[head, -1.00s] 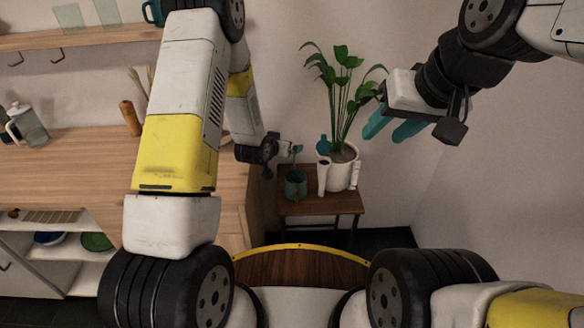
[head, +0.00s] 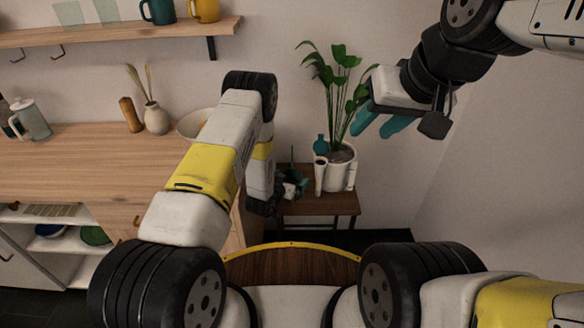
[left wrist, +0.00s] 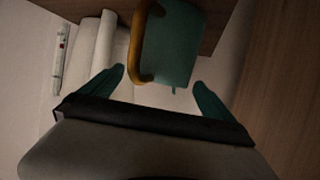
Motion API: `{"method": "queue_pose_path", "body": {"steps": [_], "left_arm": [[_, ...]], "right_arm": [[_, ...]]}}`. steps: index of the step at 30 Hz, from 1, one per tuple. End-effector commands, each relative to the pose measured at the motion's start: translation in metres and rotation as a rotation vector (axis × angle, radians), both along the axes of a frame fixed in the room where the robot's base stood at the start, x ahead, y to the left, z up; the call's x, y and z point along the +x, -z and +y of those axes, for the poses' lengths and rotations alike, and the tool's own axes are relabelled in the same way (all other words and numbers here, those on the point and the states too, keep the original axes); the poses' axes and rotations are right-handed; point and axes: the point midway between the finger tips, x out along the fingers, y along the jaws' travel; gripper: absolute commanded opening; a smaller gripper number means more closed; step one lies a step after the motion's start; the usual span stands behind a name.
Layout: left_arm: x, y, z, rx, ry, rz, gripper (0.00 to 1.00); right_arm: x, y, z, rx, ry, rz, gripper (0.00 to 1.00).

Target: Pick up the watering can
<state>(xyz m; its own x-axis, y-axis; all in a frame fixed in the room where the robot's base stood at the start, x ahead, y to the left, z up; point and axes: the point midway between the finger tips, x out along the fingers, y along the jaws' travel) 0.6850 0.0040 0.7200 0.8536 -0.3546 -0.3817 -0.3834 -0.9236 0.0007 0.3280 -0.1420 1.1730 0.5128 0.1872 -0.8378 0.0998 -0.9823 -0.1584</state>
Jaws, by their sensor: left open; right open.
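The teal watering can (left wrist: 178,45) with its orange-brown handle (left wrist: 138,40) shows in the left wrist view, ahead of and between the fingertips. My left gripper (left wrist: 158,80) is open there, its two teal fingers spread on either side, with the can just beyond them. In the head view, my left gripper (head: 292,186) is over the small table (head: 320,204) and hides most of the can. Whether a finger touches the can cannot be told. My right gripper (head: 380,126) is open and empty, raised at the upper right, well away from the can.
A white pot (head: 339,172) with a leafy plant (head: 340,90) stands on the small table, right of my left gripper. A small teal bottle (head: 321,146) is by the pot. The wooden counter (head: 90,165) lies to the left, with a bowl (head: 196,124) near its right end.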

Motion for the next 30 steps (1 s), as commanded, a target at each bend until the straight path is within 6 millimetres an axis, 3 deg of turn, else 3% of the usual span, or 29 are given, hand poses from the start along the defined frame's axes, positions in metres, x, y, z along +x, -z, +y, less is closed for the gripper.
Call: {"method": "queue_pose_path", "body": {"steps": [6, 13, 27, 30], "left_arm": [[0.019, 0.009, -0.008, 0.002, -0.001, 0.0, 1.0], [0.02, 0.009, -0.008, 0.001, -0.001, 0.001, 1.0], [0.02, 0.009, -0.008, 0.001, -0.001, 0.001, 0.08], [0.021, 0.008, -0.008, 0.0, -0.001, -0.002, 0.08]], "right_arm": [[0.0, 0.0, 0.0, 0.0, 0.0, 0.0, 0.42], [0.0, 0.0, 0.0, 0.0, 0.0, 0.0, 0.42], [0.0, 0.0, 0.0, 0.0, 0.0, 0.0, 0.42], [0.0, 0.0, 0.0, 0.0, 0.0, 0.0, 0.42]]}}
